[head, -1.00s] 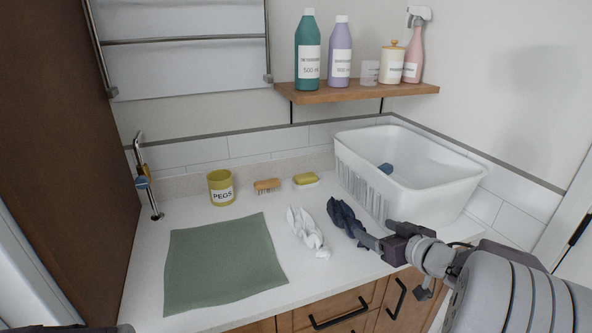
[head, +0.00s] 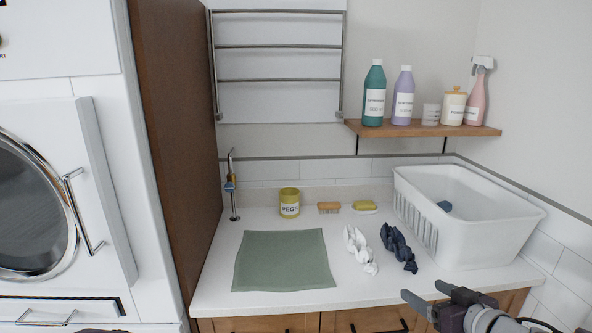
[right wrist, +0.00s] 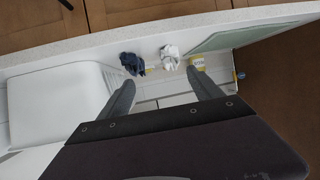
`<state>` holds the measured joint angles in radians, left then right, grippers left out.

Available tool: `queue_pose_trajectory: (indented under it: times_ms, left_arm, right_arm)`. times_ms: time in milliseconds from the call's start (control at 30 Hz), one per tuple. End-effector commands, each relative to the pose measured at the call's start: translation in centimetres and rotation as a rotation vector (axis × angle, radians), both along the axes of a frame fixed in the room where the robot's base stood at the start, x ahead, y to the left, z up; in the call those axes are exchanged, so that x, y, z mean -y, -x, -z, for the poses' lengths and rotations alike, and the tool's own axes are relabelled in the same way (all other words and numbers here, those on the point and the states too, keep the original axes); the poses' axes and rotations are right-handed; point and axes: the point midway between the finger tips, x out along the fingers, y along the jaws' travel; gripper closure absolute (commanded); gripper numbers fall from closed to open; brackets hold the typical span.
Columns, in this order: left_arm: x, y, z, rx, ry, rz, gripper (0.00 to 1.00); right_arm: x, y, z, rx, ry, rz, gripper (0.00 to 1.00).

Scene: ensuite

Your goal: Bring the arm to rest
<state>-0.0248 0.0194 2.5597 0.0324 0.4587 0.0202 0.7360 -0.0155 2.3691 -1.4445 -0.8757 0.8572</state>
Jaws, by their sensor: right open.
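My right gripper (head: 422,292) is open and empty at the lower right of the head view, in front of the counter's front edge. Its two spread fingers also show in the right wrist view (right wrist: 160,80), with nothing between them. A dark blue crumpled cloth (head: 398,246) lies on the counter (head: 215,293) behind the gripper, apart from it. A white crumpled cloth (head: 359,249) lies to its left.
A white basket (head: 470,245) with a blue item inside stands at the counter's right. A green mat (head: 284,262), yellow pegs pot (head: 289,203), brush (head: 329,208) and soap (head: 365,206) lie on the counter. A shelf (head: 420,129) holds bottles. A front-loading machine (head: 85,200) stands left.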

Motion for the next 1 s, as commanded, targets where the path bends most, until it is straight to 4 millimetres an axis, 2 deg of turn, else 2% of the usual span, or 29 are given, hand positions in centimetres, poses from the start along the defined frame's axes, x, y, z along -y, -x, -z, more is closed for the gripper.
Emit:
queue_pose_trajectory:
  times_ms: [200,333,433,500,567,700,800,933,967,1000]
  left_arm:
    - [0.0,0.0,0.0,0.0,0.0,0.0,0.0]
    - [0.0,0.0,0.0,0.0,0.0,0.0,0.0]
    - [0.0,0.0,0.0,0.0,0.0,0.0,0.0]
    - [0.0,0.0,0.0,0.0,0.0,0.0,0.0]
    - [0.0,0.0,0.0,0.0,0.0,0.0,0.0]
    - [0.0,0.0,0.0,0.0,0.0,0.0,0.0]
    - [0.0,0.0,0.0,0.0,0.0,0.0,0.0]
    - [0.0,0.0,0.0,0.0,0.0,0.0,0.0]
    - [0.0,0.0,-0.2,0.0,0.0,0.0,0.0]
    - [0.0,0.1,-3.2,-0.002,0.0,0.0,0.0]
  right_arm:
    - [-6.9,-1.7,0.3,-0.001,-0.056,-0.123,0.26]
    - [-10.2,-2.9,1.4,-0.031,-0.087,-0.099,0.26]
    - [-11.8,-3.1,3.8,-0.104,-0.078,-0.024,0.26]
    - [-12.1,-2.4,6.3,-0.194,-0.053,0.049,0.26]
    - [-12.0,-0.9,9.0,-0.3,-0.026,0.117,0.26]
    - [-11.0,5.1,14.8,-0.604,0.032,0.248,0.26]
    - [-10.4,9.9,17.4,-0.809,0.039,0.306,0.26]
    - [-11.3,16.1,19.1,-1.066,0.054,0.269,0.26]
    - [-11.3,16.8,18.9,-1.089,0.098,0.215,0.26]
    - [-11.3,16.5,15.8,-1.078,0.092,0.224,0.26]
